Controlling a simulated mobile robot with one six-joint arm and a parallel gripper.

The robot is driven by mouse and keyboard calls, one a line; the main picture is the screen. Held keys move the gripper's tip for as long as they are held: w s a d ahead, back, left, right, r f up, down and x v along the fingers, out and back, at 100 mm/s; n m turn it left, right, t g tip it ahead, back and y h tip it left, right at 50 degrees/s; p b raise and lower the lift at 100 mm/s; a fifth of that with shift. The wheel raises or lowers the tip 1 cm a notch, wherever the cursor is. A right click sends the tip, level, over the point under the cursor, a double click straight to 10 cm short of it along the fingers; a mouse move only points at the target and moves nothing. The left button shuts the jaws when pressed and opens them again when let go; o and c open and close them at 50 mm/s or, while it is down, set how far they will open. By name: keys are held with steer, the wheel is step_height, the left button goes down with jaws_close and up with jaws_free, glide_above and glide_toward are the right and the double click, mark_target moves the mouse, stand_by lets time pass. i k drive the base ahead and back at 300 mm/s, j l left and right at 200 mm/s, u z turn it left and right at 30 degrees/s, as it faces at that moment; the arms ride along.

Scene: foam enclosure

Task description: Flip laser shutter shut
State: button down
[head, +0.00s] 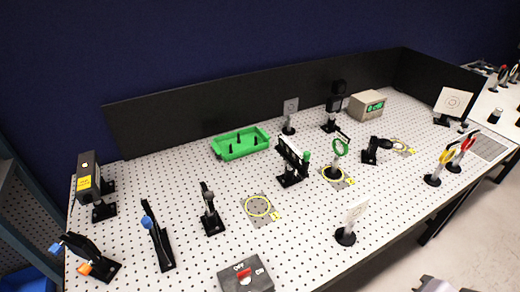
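A black laser box (88,178) with a yellow label stands on a post at the left end of the white perforated table. A black mount with a blue knob and an orange part (86,258) sits at the front left corner. A slim black mount with a blue top (157,238) stands right of it, and another black mount (211,210) further right. I cannot tell for sure which of these is the shutter, or whether it is open or shut. My gripper is not in view.
A switch box (245,277) marked OFF and ON, with a red knob, sits at the front edge. A green tray (240,143), several post-mounted optics and a white card (352,219) stand further right. A black panel (200,105) lines the back.

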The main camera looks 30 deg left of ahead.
mark_target(146, 222)
steer(key=u, duration=2.35)
